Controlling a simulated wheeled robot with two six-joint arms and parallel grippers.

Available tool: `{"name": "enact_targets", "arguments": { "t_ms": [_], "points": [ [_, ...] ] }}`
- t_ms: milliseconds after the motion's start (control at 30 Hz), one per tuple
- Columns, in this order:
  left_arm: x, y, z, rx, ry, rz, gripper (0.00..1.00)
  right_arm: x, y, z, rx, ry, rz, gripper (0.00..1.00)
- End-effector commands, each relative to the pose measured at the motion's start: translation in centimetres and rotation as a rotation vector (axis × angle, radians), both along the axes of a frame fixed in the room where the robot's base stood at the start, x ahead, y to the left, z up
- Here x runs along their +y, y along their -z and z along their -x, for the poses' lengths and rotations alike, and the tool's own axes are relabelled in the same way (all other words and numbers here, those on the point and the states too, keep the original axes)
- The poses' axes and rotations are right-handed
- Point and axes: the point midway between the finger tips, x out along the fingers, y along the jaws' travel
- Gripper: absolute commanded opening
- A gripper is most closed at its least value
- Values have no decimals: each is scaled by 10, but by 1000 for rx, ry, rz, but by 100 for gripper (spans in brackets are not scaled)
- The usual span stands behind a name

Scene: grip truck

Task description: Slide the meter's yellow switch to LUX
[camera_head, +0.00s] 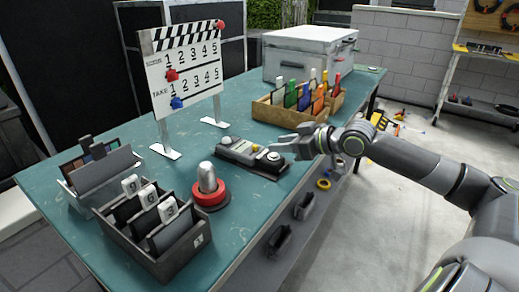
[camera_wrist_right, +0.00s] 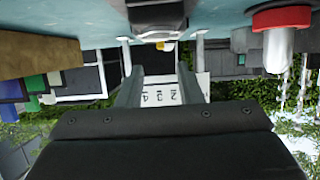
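The meter (camera_head: 238,150) is a dark, flat device with a grey top, lying on the green table beside the clapperboard. Its small yellow switch (camera_head: 256,148) shows near the right end, close to a pale round dome. My right gripper (camera_head: 279,147) reaches in from the right, its fingertips over or beside that end of the meter; contact cannot be told. In the right wrist view, its two fingers (camera_wrist_right: 158,82) stand apart with nothing between them, and the yellow switch (camera_wrist_right: 166,46) shows beyond the tips. The LUX marking is not readable. My left gripper is out of view.
A red-based lamp (camera_head: 210,188) and a dark box of number cards (camera_head: 160,247) stand at the front. The clapperboard (camera_head: 183,62) stands behind the meter. A wooden marker tray (camera_head: 275,113) and white case (camera_head: 305,50) stand farther back.

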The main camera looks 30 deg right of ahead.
Motion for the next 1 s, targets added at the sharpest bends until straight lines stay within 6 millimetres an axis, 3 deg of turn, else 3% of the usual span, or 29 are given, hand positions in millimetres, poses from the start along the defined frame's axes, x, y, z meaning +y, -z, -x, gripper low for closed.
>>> {"name": "enact_targets", "arguments": {
  "t_ms": [633, 1000],
  "points": [
    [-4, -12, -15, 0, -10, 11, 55, 24, 24, -56, -1, 0, -5, 33],
    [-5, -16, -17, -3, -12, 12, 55, 29, 29, -67, 2, -1, -1, 33]
  ]
}}
